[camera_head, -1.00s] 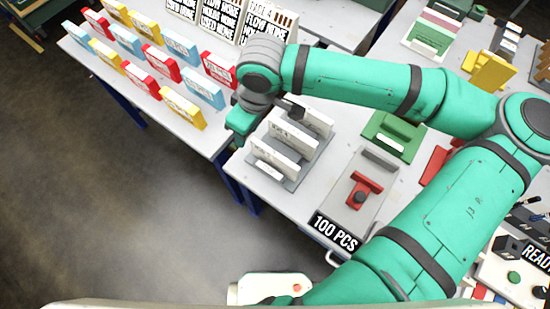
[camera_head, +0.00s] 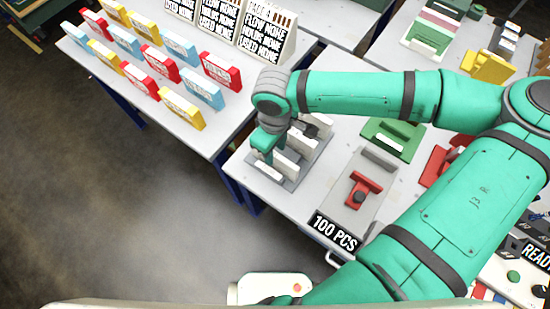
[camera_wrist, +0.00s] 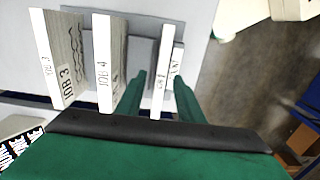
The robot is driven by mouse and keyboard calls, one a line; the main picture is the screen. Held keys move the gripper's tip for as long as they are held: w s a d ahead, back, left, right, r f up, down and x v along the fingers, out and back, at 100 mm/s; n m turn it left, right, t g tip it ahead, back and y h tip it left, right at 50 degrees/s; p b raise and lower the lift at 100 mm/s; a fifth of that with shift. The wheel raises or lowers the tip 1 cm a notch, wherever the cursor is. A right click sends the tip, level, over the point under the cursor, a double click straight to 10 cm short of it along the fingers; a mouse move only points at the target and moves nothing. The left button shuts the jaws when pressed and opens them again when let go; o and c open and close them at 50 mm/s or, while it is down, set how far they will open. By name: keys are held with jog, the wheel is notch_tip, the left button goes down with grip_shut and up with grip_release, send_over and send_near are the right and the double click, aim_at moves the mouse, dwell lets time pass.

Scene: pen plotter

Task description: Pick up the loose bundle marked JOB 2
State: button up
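White bundles stand on edge in a grey rack (camera_head: 290,184) at the left end of the table. In the wrist view, the bundles marked JOB 3 (camera_wrist: 66,60) and JOB 4 (camera_wrist: 103,60) stand left of my gripper (camera_wrist: 161,80). A thinner bundle (camera_wrist: 164,60) stands between my two green fingers, with a gap visible on both sides. Its spine lettering is too small to read surely, so I cannot tell whether it is JOB 2. My gripper is open; in the head view (camera_head: 268,145) it is over the rack, partly hiding the bundles.
A neighbouring table (camera_head: 200,125) at left holds several coloured bundles and printed signs. Right of the rack are a red clamp on a grey plate (camera_head: 372,205) marked 100 PCS and a green block (camera_head: 395,138). Open floor (camera_head: 140,220) lies in front.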

jog(key=shift+s+f, duration=0.1)
jog(key=shift+f, duration=1.55)
grip_shut()
jog(key=shift+w+a+r, duration=0.1)
jog(key=shift+w, duration=0.1)
